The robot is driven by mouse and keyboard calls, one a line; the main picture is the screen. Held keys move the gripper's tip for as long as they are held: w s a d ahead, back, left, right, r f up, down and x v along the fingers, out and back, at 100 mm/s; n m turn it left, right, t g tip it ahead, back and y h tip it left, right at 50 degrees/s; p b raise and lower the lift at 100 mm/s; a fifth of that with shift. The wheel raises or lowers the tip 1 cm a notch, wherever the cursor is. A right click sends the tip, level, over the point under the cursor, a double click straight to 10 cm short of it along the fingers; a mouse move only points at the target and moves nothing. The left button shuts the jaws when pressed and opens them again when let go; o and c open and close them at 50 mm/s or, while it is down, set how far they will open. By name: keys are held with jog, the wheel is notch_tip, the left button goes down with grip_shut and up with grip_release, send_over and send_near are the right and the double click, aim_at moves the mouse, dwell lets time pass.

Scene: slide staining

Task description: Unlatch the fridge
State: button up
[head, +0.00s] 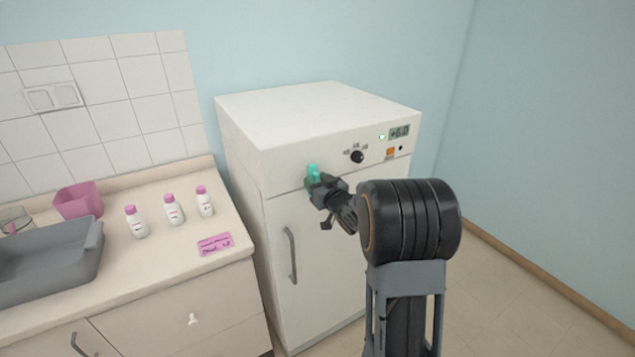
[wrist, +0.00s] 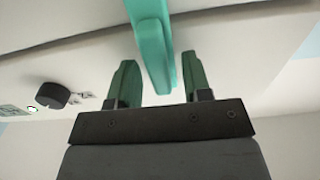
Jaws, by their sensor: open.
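The white fridge (head: 315,250) stands against the back wall, its door shut in line with its body. A teal latch (head: 312,171) sits at the top of the door, near the seam below the control panel. In the wrist view the latch (wrist: 152,45) reaches down between the two green fingers. My gripper (head: 317,181) is at the latch, and its fingers (wrist: 158,82) are apart on either side of it. I see gaps beside the latch, so it does not look gripped. The fingertips are partly hidden by my wrist in the head view.
The fridge has a grey vertical handle (head: 290,255) below the latch and a black knob (head: 357,157) on its panel. A counter (head: 150,265) at left holds a grey tray (head: 45,265), a pink container (head: 79,201) and several white bottles (head: 173,210). Floor at right is clear.

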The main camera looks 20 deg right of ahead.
jog(key=c, duration=0.7)
jog(key=shift+m, duration=0.3)
jog(key=m, duration=0.3)
jog(key=shift+d+m, duration=0.2)
jog(key=shift+m, duration=0.2)
jog(key=m, duration=0.2)
jog(key=m+p, duration=0.1)
jog(key=m, duration=0.1)
jog(key=shift+d+f+m, duration=0.15)
jog(key=shift+d+m, duration=0.05)
jog(key=shift+m, duration=0.1)
jog(key=shift+d+f+m+p, duration=0.15)
jog(key=shift+m+p, duration=0.65)
jog(key=shift+m, duration=1.4)
jog(key=shift+f+m+p, duration=0.25)
jog(key=shift+m+p, duration=0.5)
jog(key=shift+m, duration=1.75)
